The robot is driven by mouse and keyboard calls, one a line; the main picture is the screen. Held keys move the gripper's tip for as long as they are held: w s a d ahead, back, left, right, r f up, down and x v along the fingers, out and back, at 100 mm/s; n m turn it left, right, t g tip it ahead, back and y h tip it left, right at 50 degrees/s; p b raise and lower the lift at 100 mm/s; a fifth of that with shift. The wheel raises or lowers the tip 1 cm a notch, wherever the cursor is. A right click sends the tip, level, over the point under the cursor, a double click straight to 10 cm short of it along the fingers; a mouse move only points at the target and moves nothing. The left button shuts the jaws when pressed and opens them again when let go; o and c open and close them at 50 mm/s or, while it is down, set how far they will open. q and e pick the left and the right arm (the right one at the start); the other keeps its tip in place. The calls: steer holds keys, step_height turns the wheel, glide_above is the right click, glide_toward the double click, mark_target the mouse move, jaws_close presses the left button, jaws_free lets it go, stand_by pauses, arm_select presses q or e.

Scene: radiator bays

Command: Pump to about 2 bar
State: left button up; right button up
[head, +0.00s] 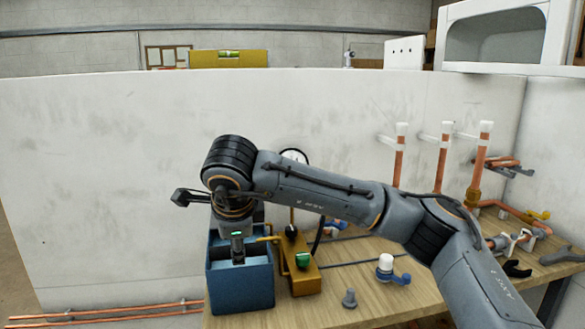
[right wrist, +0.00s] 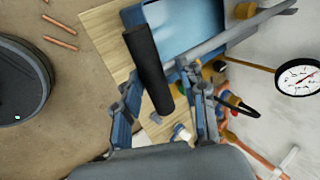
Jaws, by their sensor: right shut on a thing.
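The test pump has a blue water tank (head: 240,285) and a yellow-brown body (head: 303,280) with a green knob (head: 302,260) on the bench's left end. My right gripper (head: 237,248) reaches down over the tank and is shut on the pump handle, whose black grip (right wrist: 148,62) lies between its fingers in the right wrist view. The tank (right wrist: 185,25) shows beyond the grip. The round gauge (right wrist: 300,77) has a white dial; its reading is too small to tell. In the head view my arm hides most of the gauge (head: 294,155). My left gripper is not in view.
The wooden bench (head: 330,310) carries a white-and-blue valve (head: 386,267), a grey fitting (head: 349,298) and pliers (head: 565,256). Capped copper pipes (head: 443,160) stand at the back right.

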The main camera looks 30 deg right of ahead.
steer(key=shift+w+d+r, duration=0.1)
steer(key=shift+w+d, duration=0.15)
steer(key=shift+g, duration=0.7)
steer(key=r+p, duration=0.2)
steer(key=p, duration=0.1)
steer(key=r+p, duration=0.3)
steer(key=shift+w+p, duration=0.2)
steer(key=shift+p, duration=0.2)
steer(key=shift+w+r+y+p, duration=0.1)
steer(key=shift+r+y+p, duration=0.15)
steer(key=shift+p, duration=0.25)
steer(key=shift+f, duration=0.15)
